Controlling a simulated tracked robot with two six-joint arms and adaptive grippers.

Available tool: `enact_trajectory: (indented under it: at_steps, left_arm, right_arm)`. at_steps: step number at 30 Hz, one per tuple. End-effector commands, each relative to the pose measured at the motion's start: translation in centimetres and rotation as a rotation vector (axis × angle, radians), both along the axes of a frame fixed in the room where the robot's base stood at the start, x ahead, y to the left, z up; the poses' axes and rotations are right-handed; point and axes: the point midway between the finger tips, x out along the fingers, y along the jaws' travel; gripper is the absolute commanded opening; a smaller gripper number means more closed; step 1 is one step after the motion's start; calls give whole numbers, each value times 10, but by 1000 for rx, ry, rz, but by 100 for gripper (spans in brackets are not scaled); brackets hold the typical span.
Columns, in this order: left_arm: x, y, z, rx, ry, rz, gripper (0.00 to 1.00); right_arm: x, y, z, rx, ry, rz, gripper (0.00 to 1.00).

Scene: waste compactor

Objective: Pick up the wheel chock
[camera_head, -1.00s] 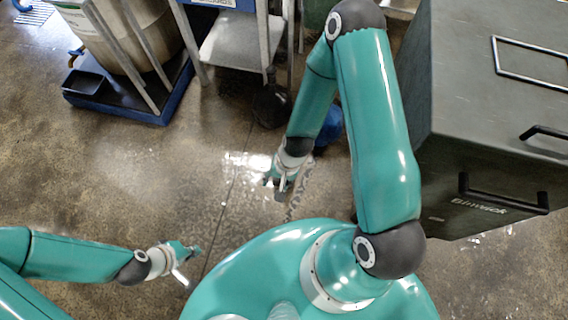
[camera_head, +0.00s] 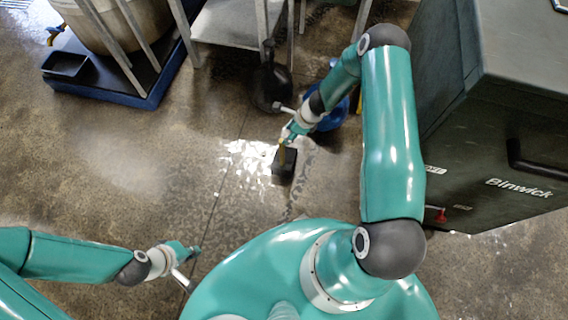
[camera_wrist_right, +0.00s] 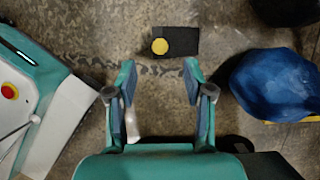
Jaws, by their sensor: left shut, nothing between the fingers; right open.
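The wheel chock (camera_head: 284,168) is a small black block on the floor just below my right gripper in the head view. In the right wrist view the chock (camera_wrist_right: 188,42) is a dark rectangle with a yellow round spot, beyond the fingertips. My right gripper (camera_head: 287,139) is open, and its fingers (camera_wrist_right: 159,72) are spread with nothing between them. The head view does not show whether it touches the chock. My left gripper (camera_head: 194,251) is shut and empty, low at the left, away from the chock.
A blue rounded object (camera_head: 333,108) lies close beside my right wrist; it also shows in the right wrist view (camera_wrist_right: 275,85). A black rounded object (camera_head: 268,88) is behind. The dark Binwick machine (camera_head: 490,150) stands right. A metal table (camera_head: 225,28) is behind.

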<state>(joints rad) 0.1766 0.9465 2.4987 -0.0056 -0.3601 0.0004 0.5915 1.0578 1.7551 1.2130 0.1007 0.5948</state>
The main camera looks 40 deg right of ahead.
Motion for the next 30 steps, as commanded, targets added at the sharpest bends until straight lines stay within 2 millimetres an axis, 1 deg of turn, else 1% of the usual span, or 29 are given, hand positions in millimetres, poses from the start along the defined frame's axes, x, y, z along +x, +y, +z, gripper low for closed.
enact_trajectory:
  at_steps: [1, 3, 11, 18, 20, 24, 29, 30]
  left_arm:
    - [0, 0, -5, 0, 0, 0, 0]
    - [0, 0, -7, 0, 0, 0, 0]
    - [0, 0, -10, 0, 0, 0, 0]
    - [0, 0, -15, 0, 0, 0, 0]
    - [0, 0, -16, 0, 0, 0, 0]
    - [0, 0, -17, 0, 0, 0, 0]
    - [0, 0, -17, 0, 0, 0, 0]
    - [0, 0, -17, 0, 0, 0, 0]
  right_arm:
    - [3, 3, -12, 0, 1, 4, 52]
    - [6, 5, -20, -1, 1, 3, 52]
    - [10, 9, -34, -1, 1, 2, 52]
    - [19, 16, -65, -1, 1, 3, 52]
    - [21, 18, -71, -1, 0, 4, 52]
    - [23, 19, -77, -2, 0, 3, 52]
    - [23, 19, -76, -1, 0, 2, 52]
    - [23, 19, -76, -1, 0, 2, 50]
